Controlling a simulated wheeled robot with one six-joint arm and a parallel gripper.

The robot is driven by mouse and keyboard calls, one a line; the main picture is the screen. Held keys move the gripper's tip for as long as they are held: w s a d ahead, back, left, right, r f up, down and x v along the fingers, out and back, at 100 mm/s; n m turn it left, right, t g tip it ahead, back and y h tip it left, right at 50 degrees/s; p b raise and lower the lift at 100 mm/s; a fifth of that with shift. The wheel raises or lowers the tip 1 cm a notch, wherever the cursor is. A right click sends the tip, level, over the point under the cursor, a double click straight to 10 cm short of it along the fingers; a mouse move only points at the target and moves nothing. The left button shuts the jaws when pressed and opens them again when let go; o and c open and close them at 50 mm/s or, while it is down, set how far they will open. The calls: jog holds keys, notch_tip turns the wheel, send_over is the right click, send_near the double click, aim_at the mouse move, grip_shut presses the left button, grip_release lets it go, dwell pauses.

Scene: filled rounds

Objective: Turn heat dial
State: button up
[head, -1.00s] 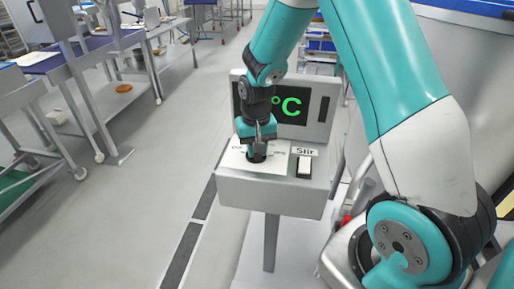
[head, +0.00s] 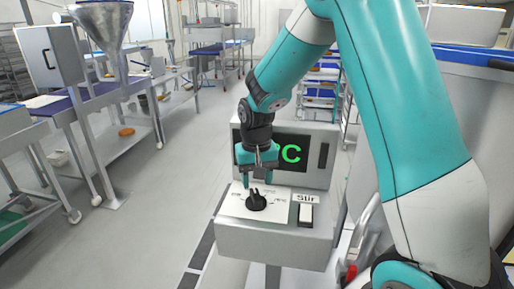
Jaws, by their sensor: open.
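The heat dial (head: 257,203) is a small black knob on a white plate with printed marks, on top of a grey control box (head: 275,243). My gripper (head: 257,183) is above the dial, pointing down. Its two fingers are apart with nothing between them, and the dial below shows clear of them. The box's upright display (head: 290,152) shows a green "C"; my arm hides the rest of the reading.
A white rocker switch (head: 306,214) labelled "Stir" sits right of the dial. Steel tables (head: 105,125) and a metal funnel (head: 105,25) stand at the left. The floor (head: 150,220) between them and the box is open.

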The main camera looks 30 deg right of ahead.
aim_at(256, 196)
notch_tip(256, 196, up, 12)
jog(key=b, duration=0.1)
jog(key=shift+f, duration=0.15)
dwell(0.4)
jog(key=s+a+n+y, duration=0.2)
jog(key=s+a+n, duration=0.3)
jog(key=s+a, duration=0.3)
jog(key=s+a+f+n+y, duration=0.1)
jog(key=s+a+n, duration=0.5)
jog(key=s, duration=0.9)
jog(key=a+y, duration=0.1)
jog(key=a, duration=0.2)
jog(key=shift+a+f+b, duration=0.2)
jog(key=shift+b, duration=0.15)
jog(key=shift+c, duration=0.6)
jog(key=shift+d, duration=0.15)
